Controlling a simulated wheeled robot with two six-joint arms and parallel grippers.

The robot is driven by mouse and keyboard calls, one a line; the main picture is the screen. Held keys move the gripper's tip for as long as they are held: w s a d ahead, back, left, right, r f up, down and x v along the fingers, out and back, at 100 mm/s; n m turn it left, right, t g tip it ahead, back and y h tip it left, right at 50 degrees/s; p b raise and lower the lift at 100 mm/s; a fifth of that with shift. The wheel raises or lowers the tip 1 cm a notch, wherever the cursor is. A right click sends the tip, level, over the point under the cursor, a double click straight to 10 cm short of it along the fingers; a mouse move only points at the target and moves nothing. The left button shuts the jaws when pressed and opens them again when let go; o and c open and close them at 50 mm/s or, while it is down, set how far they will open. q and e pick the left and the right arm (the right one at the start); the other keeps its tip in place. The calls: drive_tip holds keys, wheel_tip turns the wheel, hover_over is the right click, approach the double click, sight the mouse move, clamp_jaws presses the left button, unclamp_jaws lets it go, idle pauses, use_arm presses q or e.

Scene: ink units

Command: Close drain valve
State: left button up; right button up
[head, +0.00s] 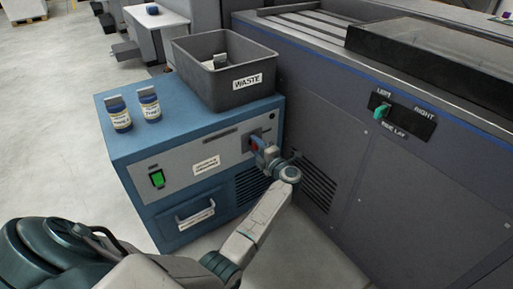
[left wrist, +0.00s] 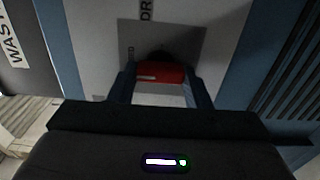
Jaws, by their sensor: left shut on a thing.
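The drain valve handle is red and sits on the front panel of the blue cabinet (head: 222,189), at its upper right. In the left wrist view the red handle (left wrist: 161,74) lies level between my fingers, in front of a grey plate with partly hidden lettering. My left gripper (head: 258,146) is at the handle and shut on it; the gripper also fills the lower left wrist view (left wrist: 161,92). The gripper and wrist hide most of the valve in the head view. My right gripper is not in view.
A lit green switch (head: 157,179) and a drawer handle (head: 195,214) are on the cabinet front. The large grey machine (head: 340,130) stands close on the right.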

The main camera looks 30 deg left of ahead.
use_arm(q)
drive_tip(key=shift+f, duration=0.1)
drive_tip(key=o, duration=1)
drive_tip(key=p+v, duration=0.2)
drive_tip(key=v, duration=0.8)
drive_tip(key=shift+s+d, duration=0.2)
drive_tip(key=shift+d, duration=0.15)
